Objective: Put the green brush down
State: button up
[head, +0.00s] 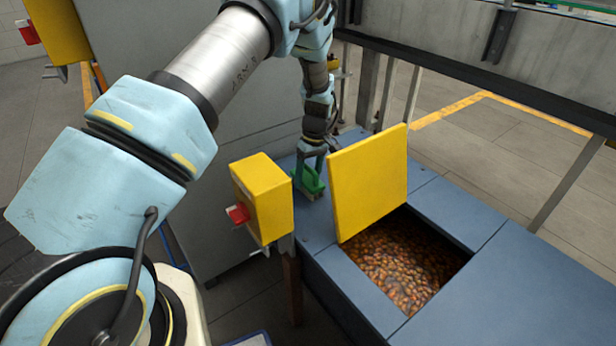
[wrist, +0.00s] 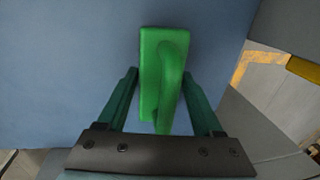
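The green brush (head: 308,184) is at the left end of the blue worktop, beside the raised yellow panel. My gripper (head: 311,172) points down at it, with a finger on each side. In the wrist view the brush (wrist: 150,75) shows as a green block with a raised handle toward me. The fingertips of my gripper (wrist: 160,78) lie close against both its sides, and it looks held between them. The brush is at or very near the blue surface (wrist: 60,70); whether it fully rests there I cannot tell.
A yellow box (head: 262,198) with a red switch (head: 238,213) stands at the front left. The blue worktop (head: 520,285) is clear to the right.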

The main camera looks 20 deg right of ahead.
jog(key=o, duration=0.4)
jog(key=shift+c, duration=0.2)
notch_tip(320, 180, up, 12)
jog(key=d, duration=0.2)
jog(key=w+a+r, duration=0.3)
jog(key=a+r, duration=0.1)
jog(key=a, duration=0.6)
jog(key=s+a+r+m+t+h, duration=0.1)
jog(key=s+a+r, duration=0.2)
jog(key=a, duration=0.7)
jog(key=s+a+r+m+h, duration=0.1)
jog(key=s+a+r, duration=0.25)
jog(key=a, duration=0.75)
jog(key=s+a+r+m+t, duration=0.1)
jog(key=s+a, duration=0.6)
jog(key=a, duration=0.1)
jog(key=shift+s, duration=0.25)
jog(key=shift+r, duration=0.1)
